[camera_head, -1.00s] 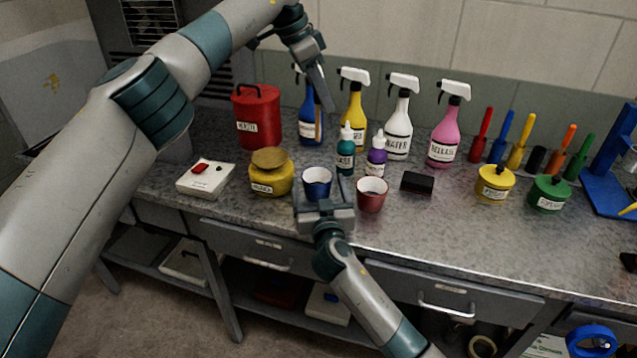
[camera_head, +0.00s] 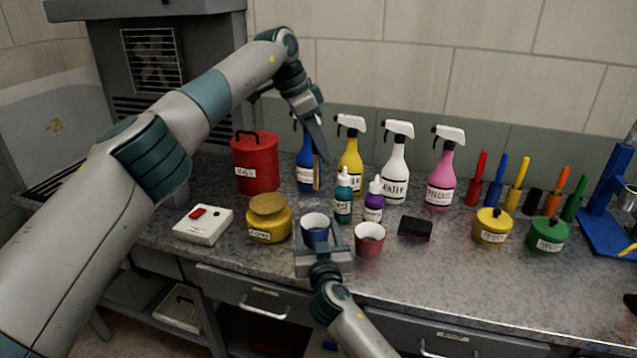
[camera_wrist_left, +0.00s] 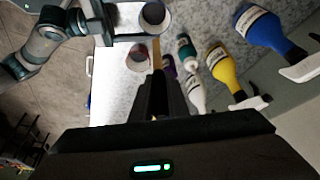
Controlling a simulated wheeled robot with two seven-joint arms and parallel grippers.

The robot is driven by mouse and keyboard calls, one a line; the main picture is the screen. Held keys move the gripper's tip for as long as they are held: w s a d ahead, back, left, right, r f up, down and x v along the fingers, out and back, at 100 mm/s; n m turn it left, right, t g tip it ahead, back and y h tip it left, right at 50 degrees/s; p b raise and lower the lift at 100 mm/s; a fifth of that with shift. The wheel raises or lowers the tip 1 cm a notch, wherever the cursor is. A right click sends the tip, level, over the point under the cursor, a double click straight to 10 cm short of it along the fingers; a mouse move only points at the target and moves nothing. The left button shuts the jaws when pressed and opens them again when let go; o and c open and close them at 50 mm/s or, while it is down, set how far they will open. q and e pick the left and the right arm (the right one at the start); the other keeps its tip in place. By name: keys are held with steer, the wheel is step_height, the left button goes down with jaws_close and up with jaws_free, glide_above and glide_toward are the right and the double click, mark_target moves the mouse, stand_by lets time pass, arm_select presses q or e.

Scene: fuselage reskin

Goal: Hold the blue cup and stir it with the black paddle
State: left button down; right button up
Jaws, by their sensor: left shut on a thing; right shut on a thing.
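The blue cup (camera_head: 315,231) is upright near the front of the bench, with a pale rim and a dark blue inside. My right gripper (camera_head: 322,256) is shut on it from the front. The cup also shows at the top of the left wrist view (camera_wrist_left: 153,15). My left gripper (camera_head: 319,150) is higher and farther back, in front of the blue spray bottle, pointing down. It is shut on a thin dark piece, seemingly the black paddle (camera_wrist_left: 159,95), seen end-on in the left wrist view.
A red cup (camera_head: 369,240) stands just right of the blue cup. Teal (camera_head: 343,203) and purple (camera_head: 374,205) dropper bottles stand behind, with spray bottles farther back. A yellow jar (camera_head: 269,222) is to the left. A black block (camera_head: 415,228) lies to the right.

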arm_select(q)
steer(key=shift+t+h, duration=0.3)
steer(key=shift+t, duration=0.5)
steer(key=shift+s+a+f, duration=0.15)
steer(key=shift+s+f, duration=0.05)
steer(key=shift+f, duration=0.5)
steer(key=shift+s+a+f, duration=0.1)
steer(key=shift+s+f, duration=0.15)
steer(key=shift+f, duration=0.5)
steer(key=shift+s+a+f, duration=0.15)
steer(key=shift+s+f, duration=0.05)
steer(key=shift+f, duration=0.5)
steer(key=shift+f, duration=0.15)
step_height(320, 180, down, 10)
steer(key=shift+f, duration=0.25)
steer(key=shift+s, duration=0.1)
